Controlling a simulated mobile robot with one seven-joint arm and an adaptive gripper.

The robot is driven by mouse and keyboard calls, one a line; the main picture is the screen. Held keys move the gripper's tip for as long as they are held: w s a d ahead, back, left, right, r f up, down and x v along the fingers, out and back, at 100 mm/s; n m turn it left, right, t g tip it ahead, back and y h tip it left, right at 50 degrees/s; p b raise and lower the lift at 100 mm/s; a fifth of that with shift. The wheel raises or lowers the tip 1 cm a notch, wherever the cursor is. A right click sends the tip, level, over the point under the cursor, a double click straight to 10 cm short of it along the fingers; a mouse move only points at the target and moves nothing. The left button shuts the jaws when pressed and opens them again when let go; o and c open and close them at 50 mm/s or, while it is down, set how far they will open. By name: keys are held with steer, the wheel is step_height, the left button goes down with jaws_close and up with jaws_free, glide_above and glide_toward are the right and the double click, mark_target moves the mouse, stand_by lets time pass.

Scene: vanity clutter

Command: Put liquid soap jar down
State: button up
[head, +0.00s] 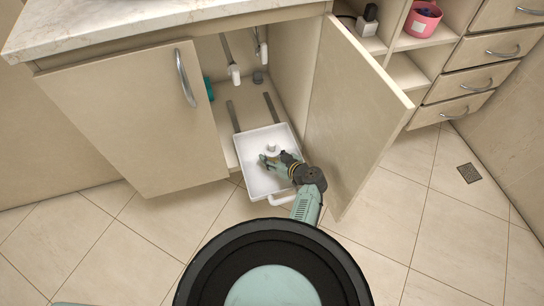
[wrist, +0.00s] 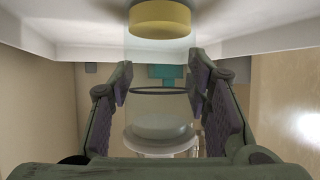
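The liquid soap jar (wrist: 160,103) is clear, with a dark ring around it, a yellow part at the picture's top and a pale round part at the lower end. In the wrist view it stands between the two finger pads of my gripper (wrist: 160,82), which appear to touch its sides. In the head view my gripper (head: 274,161) is low over the white pull-out tray (head: 256,184). The clear jar is hard to make out there. I cannot tell whether its base touches the tray.
The tray sticks out of the open cabinet under the counter (head: 150,25). The open right door (head: 350,115) stands close beside my arm; the left door (head: 130,115) is on the other side. A small white piece (head: 271,147) shows in the tray. Pipes (head: 231,65) hang behind.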

steer(key=o, duration=0.4)
steer(key=shift+o, duration=0.2)
steer(key=shift+r+p, duration=0.25)
steer(key=shift+p, duration=0.05)
steer(key=b+v, duration=0.1)
steer(key=v, duration=1.1)
steer(key=shift+f, duration=0.15)
